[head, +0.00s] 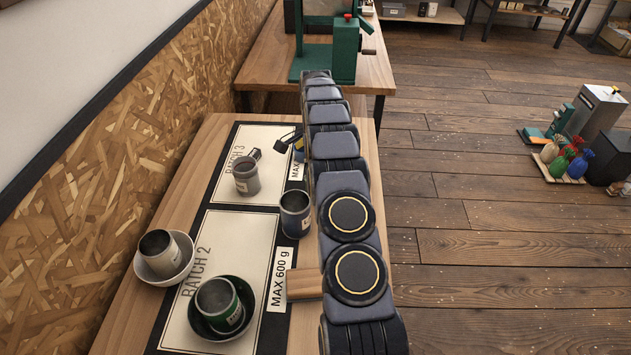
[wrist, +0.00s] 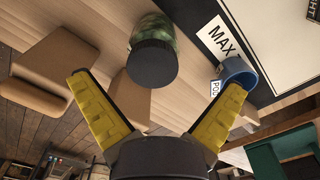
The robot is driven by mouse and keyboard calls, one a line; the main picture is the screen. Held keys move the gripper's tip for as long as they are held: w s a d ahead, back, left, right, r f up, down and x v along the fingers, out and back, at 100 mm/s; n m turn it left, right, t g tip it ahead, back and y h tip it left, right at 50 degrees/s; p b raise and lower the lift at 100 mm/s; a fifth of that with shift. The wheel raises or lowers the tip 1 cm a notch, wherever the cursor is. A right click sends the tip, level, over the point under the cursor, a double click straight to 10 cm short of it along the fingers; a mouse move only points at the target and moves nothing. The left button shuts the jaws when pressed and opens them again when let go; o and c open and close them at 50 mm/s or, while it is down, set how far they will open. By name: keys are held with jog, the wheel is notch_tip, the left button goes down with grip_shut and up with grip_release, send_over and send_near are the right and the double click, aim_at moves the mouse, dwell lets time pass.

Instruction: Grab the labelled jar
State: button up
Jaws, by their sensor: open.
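A jar with a dark round lid and a mottled green body (wrist: 152,60) shows in the wrist view. No label can be read on it from here. My gripper (wrist: 157,85) is open, with its yellow fingers spread on either side of the jar's lid end and nothing held between them.
A blue labelled cup (head: 295,213) stands beside my arm; it also shows near the right finger (wrist: 237,72). A grey cup (head: 246,177), a white cup in a bowl (head: 159,249) and a green cup in a dark bowl (head: 219,303) stand left. Brown blocks (wrist: 55,76) lie near the jar.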

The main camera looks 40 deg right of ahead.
jog(key=f, duration=0.3)
jog(key=s+f, duration=0.1)
jog(key=f, duration=0.1)
jog(key=shift+f, duration=0.35)
jog(key=shift+w, duration=0.1)
jog(key=c, duration=1.2)
